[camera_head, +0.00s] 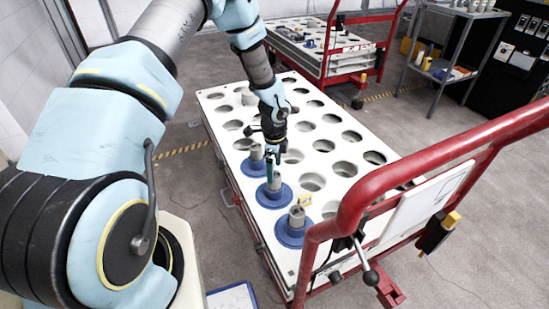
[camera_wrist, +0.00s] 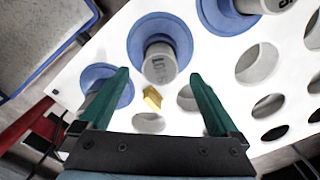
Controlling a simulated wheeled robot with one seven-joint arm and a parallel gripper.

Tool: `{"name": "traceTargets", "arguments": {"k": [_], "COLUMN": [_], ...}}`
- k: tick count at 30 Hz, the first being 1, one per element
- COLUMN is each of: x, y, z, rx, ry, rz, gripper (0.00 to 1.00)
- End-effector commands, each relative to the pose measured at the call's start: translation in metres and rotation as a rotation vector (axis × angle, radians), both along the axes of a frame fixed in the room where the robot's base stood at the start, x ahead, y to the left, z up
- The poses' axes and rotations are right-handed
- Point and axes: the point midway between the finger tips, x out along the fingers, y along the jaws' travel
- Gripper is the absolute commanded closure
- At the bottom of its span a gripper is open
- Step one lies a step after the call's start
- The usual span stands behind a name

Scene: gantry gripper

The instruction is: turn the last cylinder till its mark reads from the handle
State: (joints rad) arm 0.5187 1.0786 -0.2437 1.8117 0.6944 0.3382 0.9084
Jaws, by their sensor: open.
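Three grey cylinders with blue flanges stand along the left edge of a white holed top: the far one (camera_head: 257,153), the middle one (camera_head: 274,181) and the one nearest the handle (camera_head: 297,216). My gripper (camera_head: 273,169) hangs open above the middle cylinder. In the wrist view, its green fingers (camera_wrist: 160,75) are spread, with the middle cylinder (camera_wrist: 160,62) showing between and beyond them. The left finger partly hides the near cylinder's flange (camera_wrist: 100,74). The far cylinder is cut off at the top right (camera_wrist: 235,12).
The cart's red handle (camera_head: 420,165) rises at the near right. A small yellow piece (camera_head: 305,199) is by the near cylinder. The white top (camera_head: 222,113) has many empty holes to the right. Another cart (camera_head: 330,60) and a grey shelf (camera_head: 440,72) stand behind.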

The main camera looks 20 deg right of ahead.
Motion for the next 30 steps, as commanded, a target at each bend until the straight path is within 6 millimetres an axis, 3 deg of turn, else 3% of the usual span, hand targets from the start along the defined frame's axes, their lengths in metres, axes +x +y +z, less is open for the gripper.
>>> {"name": "traceTargets", "arguments": {"k": [3,9,21,30], "x": [0.0,0.0,0.0,0.0], "y": [0.0,0.0,0.0,0.0], "z": [-0.02,-0.042,-0.049,-0.049], "rx": [0.002,0.001,0.0,0.001], "ry": [0.001,0.0,-0.001,-0.001], "rz": [0.0,0.001,0.002,0.002], "gripper": [0.03,0.03,0.03,0.35]}}
